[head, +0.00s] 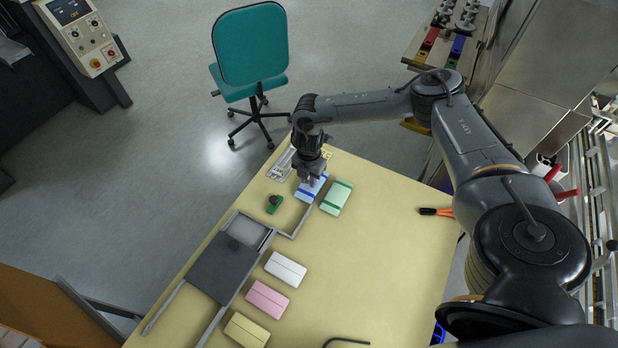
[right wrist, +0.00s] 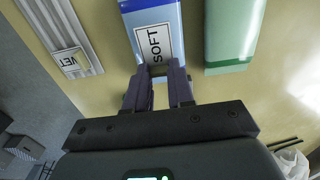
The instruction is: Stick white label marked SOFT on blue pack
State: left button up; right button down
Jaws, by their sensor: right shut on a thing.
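The blue pack (head: 306,194) lies on the table near its far left edge; its blue-and-white top also shows in the right wrist view (right wrist: 148,17). The white label marked SOFT (right wrist: 153,43) is over the pack's near end, slightly tilted against its edges. I cannot tell whether it touches the pack. My right gripper (right wrist: 166,72) is shut on the label's near edge, with the fingertips at the pack's near end. In the head view this gripper (head: 311,176) partly covers the pack and hides the label. My left gripper is not in view.
A green pack (head: 337,198) lies close right of the blue one. A grey strip with a WET label (right wrist: 70,59) lies left. A green object (head: 274,204), grey plate (head: 222,268), and white (head: 286,269), pink (head: 267,299) and yellow (head: 247,331) packs lie nearer.

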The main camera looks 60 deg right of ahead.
dwell(0.5)
jog(key=shift+p, duration=0.4)
jog(key=shift+p, duration=0.4)
dwell(0.4)
jog(key=shift+f, duration=0.35)
dwell(0.4)
jog(key=shift+f+b, duration=0.3)
jog(key=shift+f, duration=0.05)
jog(key=shift+f, duration=0.1)
dwell(0.5)
